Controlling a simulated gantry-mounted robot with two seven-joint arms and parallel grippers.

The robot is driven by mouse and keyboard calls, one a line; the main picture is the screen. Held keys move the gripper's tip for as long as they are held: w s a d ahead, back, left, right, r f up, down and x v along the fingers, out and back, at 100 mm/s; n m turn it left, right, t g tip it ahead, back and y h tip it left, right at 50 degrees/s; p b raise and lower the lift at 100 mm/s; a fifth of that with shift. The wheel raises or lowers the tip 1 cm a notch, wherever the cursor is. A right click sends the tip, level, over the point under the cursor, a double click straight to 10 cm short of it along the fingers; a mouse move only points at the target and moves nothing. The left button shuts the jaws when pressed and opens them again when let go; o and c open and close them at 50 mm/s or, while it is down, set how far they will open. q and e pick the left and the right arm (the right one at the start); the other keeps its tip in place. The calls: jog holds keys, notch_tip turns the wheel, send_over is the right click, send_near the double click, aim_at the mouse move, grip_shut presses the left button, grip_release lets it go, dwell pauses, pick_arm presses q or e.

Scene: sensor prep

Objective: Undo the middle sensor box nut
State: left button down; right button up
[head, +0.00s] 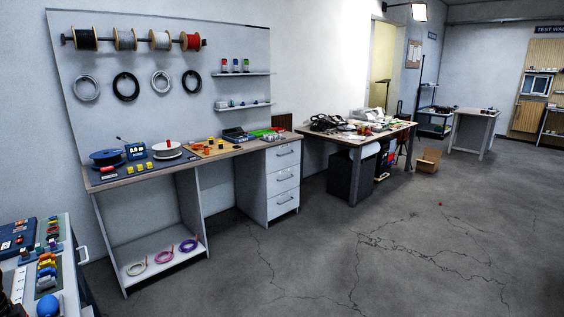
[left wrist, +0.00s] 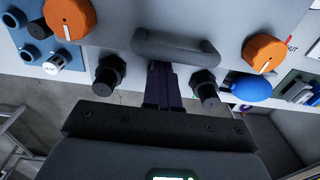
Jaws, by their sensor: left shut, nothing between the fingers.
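In the left wrist view a pale box face shows a dark bar handle (left wrist: 176,46). Below it are two black ribbed fittings, one on the left (left wrist: 108,75) and one on the right (left wrist: 205,88). My left gripper (left wrist: 161,72) has its dark fingers together between these two fittings, just below the handle, with nothing seen in them. No middle nut shows clearly; the fingers cover the spot between the fittings, and contact there cannot be told. My right gripper is in neither view.
In the left wrist view orange knobs sit left (left wrist: 70,17) and right (left wrist: 263,53), with a blue rounded part (left wrist: 249,87) near the right fitting. In the head view, a bench (head: 70,252) stands at lower left, a long workbench (head: 220,153) behind, and open floor on the right.

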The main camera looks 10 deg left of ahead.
pick_arm(q)
jog(key=shift+s+d+p, duration=0.2)
jog(key=shift+s+p, duration=0.25)
jog(key=shift+s, duration=0.3)
notch_tip(320, 180, up, 4)
jog(key=p, duration=0.3)
jog(key=shift+r, duration=0.5)
jog(key=shift+d, duration=0.1)
jog(key=shift+w+p, duration=0.1)
jog(key=shift+p, duration=0.2)
